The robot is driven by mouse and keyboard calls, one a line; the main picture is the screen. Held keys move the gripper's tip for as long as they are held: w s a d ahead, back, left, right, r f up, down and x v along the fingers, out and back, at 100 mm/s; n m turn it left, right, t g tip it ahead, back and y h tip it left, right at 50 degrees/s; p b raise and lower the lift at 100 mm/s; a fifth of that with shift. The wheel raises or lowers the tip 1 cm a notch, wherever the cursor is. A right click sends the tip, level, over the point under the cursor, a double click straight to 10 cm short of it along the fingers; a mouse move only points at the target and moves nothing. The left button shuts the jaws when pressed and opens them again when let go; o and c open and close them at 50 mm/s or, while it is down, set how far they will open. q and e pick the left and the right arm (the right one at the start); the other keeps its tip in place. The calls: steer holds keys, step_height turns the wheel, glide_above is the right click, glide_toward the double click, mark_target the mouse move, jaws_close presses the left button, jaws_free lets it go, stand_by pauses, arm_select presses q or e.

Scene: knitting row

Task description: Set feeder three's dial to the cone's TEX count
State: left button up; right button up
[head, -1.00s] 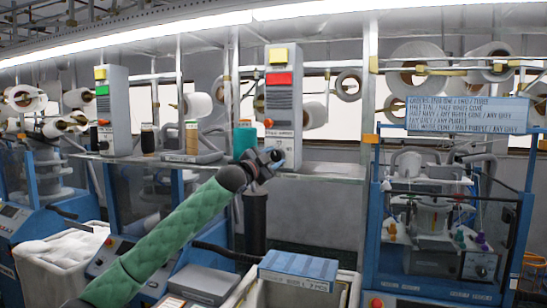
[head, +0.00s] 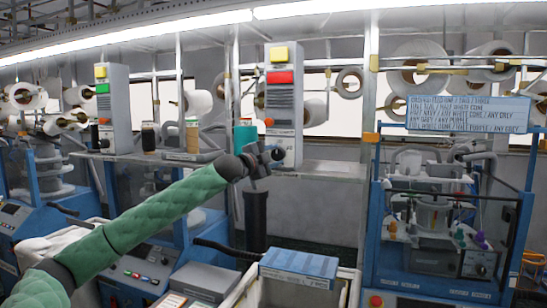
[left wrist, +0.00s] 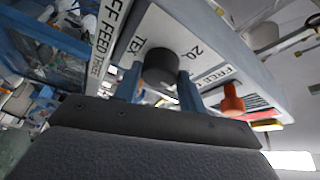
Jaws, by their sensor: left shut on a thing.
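The feeder control box (head: 285,108), tall and grey with a yellow and a red block on top, stands on the shelf at centre. My left gripper (head: 268,158) is at its lower front. In the left wrist view the dial (left wrist: 160,68), a dark round knob, sits between the fingers of my left gripper (left wrist: 160,90), shut on it. The panel (left wrist: 112,45) around it reads "FEED THREE", "TEX" and "20"; the other scale marks and the pointer are hidden. A teal cone (head: 244,138) stands on the shelf left of the box. My right gripper is out of view.
An orange-red knob (left wrist: 232,100) sticks out beside the fingers. A second control box (head: 113,110) and brown cone (head: 192,137) stand farther left on the shelf (head: 335,168). A blue sign (head: 468,114) hangs at right. A blue-topped bin (head: 299,267) stands below.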

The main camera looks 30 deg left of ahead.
arm_select(q)
steer(key=shift+f, duration=0.1)
steer(key=o, duration=1)
steer(key=shift+c, duration=0.2)
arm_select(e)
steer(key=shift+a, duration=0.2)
arm_select(q)
steer(key=shift+s+a+f+b, duration=0.1)
steer(key=shift+s+b, duration=0.25)
steer(key=shift+b, duration=0.05)
steer(key=s+a+b, duration=0.1)
steer(key=s+b, duration=0.3)
steer(key=s, duration=0.3)
steer(key=shift+f, duration=0.2)
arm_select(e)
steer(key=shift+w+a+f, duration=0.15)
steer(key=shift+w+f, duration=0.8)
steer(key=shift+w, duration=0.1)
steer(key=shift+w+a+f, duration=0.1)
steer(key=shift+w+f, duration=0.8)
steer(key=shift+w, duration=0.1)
arm_select(q)
steer(key=shift+w+d+f, duration=0.1)
